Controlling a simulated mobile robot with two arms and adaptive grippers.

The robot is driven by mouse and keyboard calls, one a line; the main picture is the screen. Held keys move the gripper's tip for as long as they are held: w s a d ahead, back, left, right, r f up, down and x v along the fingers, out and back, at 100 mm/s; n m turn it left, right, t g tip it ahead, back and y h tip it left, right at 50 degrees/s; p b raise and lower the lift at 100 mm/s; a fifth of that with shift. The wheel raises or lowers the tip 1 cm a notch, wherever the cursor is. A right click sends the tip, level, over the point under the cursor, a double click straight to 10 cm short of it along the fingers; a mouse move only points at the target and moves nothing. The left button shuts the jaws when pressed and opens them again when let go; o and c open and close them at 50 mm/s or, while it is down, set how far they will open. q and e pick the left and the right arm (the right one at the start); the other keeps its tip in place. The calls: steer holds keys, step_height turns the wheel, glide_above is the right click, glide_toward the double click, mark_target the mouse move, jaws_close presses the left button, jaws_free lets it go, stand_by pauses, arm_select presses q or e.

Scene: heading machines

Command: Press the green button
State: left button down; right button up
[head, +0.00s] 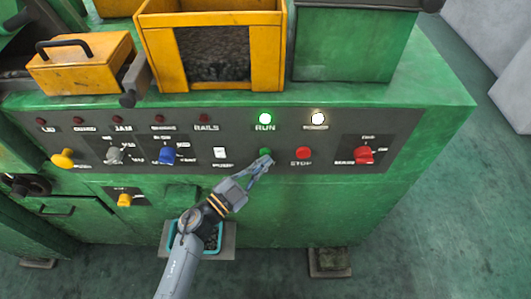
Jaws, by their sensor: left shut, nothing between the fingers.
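The green button (265,153) sits on the dark control panel, below the lit green RUN lamp (265,119) and left of the red STOP button (303,153). My left gripper (263,162) is shut and empty, with its fingertips at the lower edge of the green button. The fingertips partly cover the button, and I cannot tell whether they touch it or press it in. My right gripper is not in view.
The panel (390,130) also carries a red switch (363,155), a blue knob (167,155), a yellow knob (62,158) and a white switch (219,153). A lit white lamp (317,119) is beside RUN. A teal bin (212,243) stands below, behind my arm.

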arm_select(q)
steer(key=s+p, duration=0.2)
steer(key=s, duration=0.4)
stand_by(0.6)
stand_by(0.5)
